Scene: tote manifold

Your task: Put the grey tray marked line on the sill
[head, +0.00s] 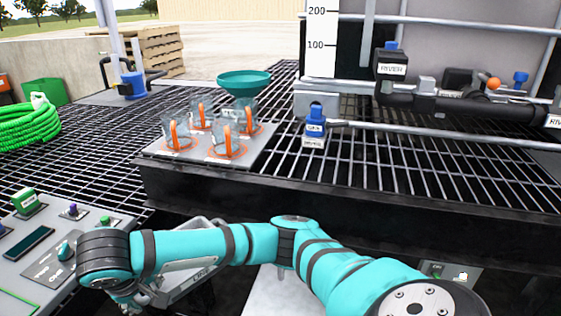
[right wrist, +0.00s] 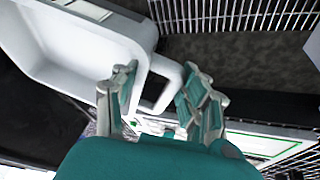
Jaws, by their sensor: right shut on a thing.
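The grey tray (head: 188,287) is below and behind my right arm in the head view, partly hidden; small lettering on its front is too small to read surely. In the right wrist view the tray (right wrist: 60,50) shows as a pale, hollow shape at the upper left with a loop handle. My right gripper (head: 148,296) is mostly hidden by its own arm in the head view. In the right wrist view the right gripper (right wrist: 160,90) has its teal-padded fingers on both sides of the handle, shut on it. No part is plainly marked as the sill. My left gripper is out of view.
A black grating (head: 400,170) with a dark front edge (head: 300,200) lies beyond my arm. A control panel (head: 25,265) stands at left, pipes (head: 450,108) at right.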

